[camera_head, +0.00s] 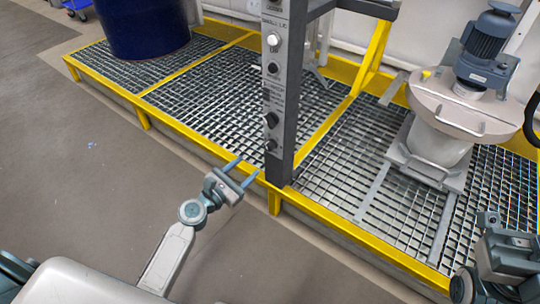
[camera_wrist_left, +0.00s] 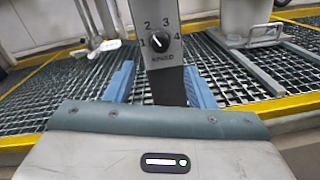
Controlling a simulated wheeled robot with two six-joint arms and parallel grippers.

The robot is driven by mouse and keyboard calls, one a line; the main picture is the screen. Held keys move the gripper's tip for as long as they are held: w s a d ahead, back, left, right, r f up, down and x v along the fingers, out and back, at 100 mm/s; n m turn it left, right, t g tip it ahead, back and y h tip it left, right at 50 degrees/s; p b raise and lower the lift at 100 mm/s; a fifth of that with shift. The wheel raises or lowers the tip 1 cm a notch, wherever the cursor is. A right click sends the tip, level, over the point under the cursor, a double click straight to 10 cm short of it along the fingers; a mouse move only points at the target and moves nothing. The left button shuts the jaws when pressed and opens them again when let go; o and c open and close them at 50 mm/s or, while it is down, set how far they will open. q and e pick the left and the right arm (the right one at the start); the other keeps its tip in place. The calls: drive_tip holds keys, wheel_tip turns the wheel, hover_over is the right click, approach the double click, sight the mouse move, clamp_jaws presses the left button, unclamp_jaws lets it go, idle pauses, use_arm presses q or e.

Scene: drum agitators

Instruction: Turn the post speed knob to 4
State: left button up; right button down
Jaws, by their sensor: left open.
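The grey control post (camera_head: 276,90) stands upright at the front edge of the grating and carries a column of buttons and knobs. In the left wrist view a round black knob (camera_wrist_left: 160,43) sits on the post face, ringed by the numbers 1 to 4. The lowest knob in the head view (camera_head: 270,145) is small and dark. My left gripper (camera_head: 247,167) is open and empty, in front of and below the knobs, its fingers apart from the post. My right gripper (camera_head: 500,250) shows partly at bottom right.
A yellow-edged grating platform (camera_head: 205,82) runs behind the post. A dark blue drum (camera_head: 143,25) stands on it at the left, and a lidded vessel with a motor (camera_head: 440,130) at the right. The grey floor (camera_head: 85,170) in front is clear.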

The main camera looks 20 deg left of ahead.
sight(267, 149)
use_arm(q)
drive_tip(key=b+x, duration=0.1)
drive_tip(key=x, duration=0.9)
drive_tip(key=c, duration=1)
drive_tip(key=shift+o, duration=0.2)
